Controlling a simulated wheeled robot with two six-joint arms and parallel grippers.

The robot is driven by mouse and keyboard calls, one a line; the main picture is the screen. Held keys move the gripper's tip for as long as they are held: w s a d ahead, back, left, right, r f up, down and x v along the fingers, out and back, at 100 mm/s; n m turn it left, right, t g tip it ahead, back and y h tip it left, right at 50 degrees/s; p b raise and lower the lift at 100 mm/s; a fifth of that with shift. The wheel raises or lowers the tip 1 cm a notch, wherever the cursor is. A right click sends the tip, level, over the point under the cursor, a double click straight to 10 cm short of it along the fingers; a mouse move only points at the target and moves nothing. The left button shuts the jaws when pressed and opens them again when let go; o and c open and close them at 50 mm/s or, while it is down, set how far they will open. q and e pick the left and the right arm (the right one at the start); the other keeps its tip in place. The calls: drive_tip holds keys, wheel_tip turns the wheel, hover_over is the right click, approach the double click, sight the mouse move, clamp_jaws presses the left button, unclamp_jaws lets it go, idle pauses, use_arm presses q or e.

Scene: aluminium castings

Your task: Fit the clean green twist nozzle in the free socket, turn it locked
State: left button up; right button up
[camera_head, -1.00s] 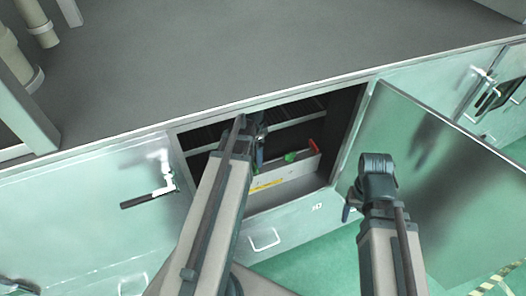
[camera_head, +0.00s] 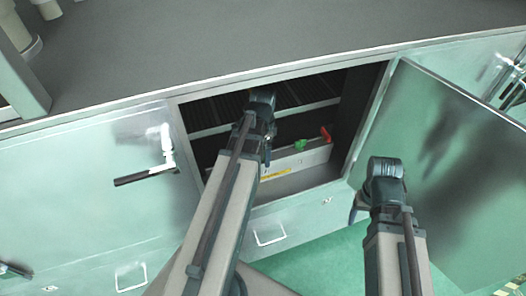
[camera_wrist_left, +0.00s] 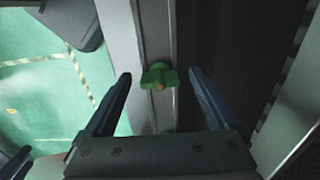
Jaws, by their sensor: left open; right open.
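A green twist nozzle (camera_head: 300,145) sits on a pale rail (camera_head: 313,156) inside the open cabinet. In the left wrist view, the green nozzle (camera_wrist_left: 158,79), with a small orange-brown centre, shows between my left gripper's fingers. My left gripper (camera_wrist_left: 159,72) is open, with one finger on each side of the nozzle; I cannot tell how far above it they are. In the head view my left arm hides its fingers. My right gripper (camera_head: 356,207) is open and empty outside the cabinet. I cannot make out the free socket.
A red part (camera_head: 326,133) stands at the rail's right end. A yellow label (camera_head: 275,174) is on its front. The open cabinet door (camera_head: 440,150) stands to the right, close to my right arm. The grey worktop (camera_head: 250,45) above is mostly clear.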

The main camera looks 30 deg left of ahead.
use_arm(q)
drive_tip(key=c, duration=1.4)
drive_tip(key=n, duration=0.4)
drive_tip(key=shift+n, duration=0.4)
drive_tip(key=shift+c, duration=0.2)
drive_tip(key=shift+n, duration=0.9)
drive_tip(key=shift+n, duration=1.2)
drive_tip(key=n, duration=0.4)
